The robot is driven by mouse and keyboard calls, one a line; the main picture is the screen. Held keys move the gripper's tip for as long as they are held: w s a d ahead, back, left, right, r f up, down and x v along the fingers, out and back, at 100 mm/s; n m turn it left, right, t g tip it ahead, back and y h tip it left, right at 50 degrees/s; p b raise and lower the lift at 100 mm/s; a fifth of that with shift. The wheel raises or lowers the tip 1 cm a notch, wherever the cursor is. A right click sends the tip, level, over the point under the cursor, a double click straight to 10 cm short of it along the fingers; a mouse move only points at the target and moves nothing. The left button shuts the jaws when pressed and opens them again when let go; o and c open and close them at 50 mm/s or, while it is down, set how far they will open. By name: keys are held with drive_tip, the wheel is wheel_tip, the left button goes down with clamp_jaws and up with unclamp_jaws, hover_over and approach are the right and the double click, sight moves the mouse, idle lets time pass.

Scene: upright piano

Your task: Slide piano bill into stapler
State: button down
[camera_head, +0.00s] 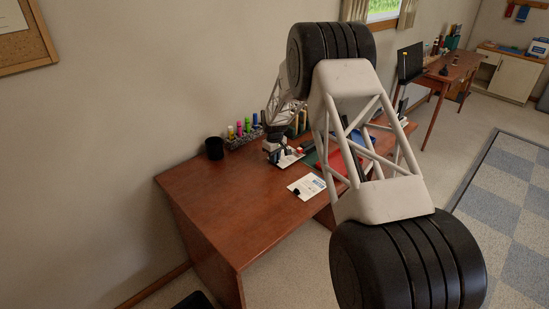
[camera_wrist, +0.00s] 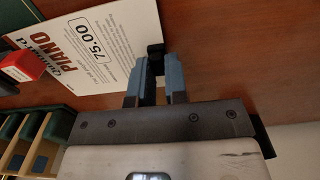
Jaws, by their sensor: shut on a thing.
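The piano bill is a white sheet printed "PIANO" and "75.00"; it fills the upper left of the wrist view (camera_wrist: 125,35). In the head view, a small white sheet by my gripper appears to be this bill (camera_head: 289,160). My gripper (camera_wrist: 155,62) has its two blue fingers shut on a small black tab (camera_wrist: 155,50) at the bill's edge. A red and black object, apparently the stapler (camera_wrist: 22,66), overlaps the bill's far left end in the wrist view. I cannot tell whether the bill's edge is inside its mouth.
Another white sheet with a black piece (camera_head: 306,187) lies nearer on the brown desk (camera_head: 215,205). A black cup (camera_head: 214,148) and a pen organiser (camera_head: 245,137) stand behind. A red tray (camera_head: 345,165) is to the right. The desk's left part is clear.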

drive_tip(key=shift+w+d, duration=0.7)
idle(1.2)
drive_tip(key=c, duration=0.6)
unclamp_jaws()
drive_tip(key=shift+r, duration=3.45)
drive_tip(key=shift+r, duration=0.1)
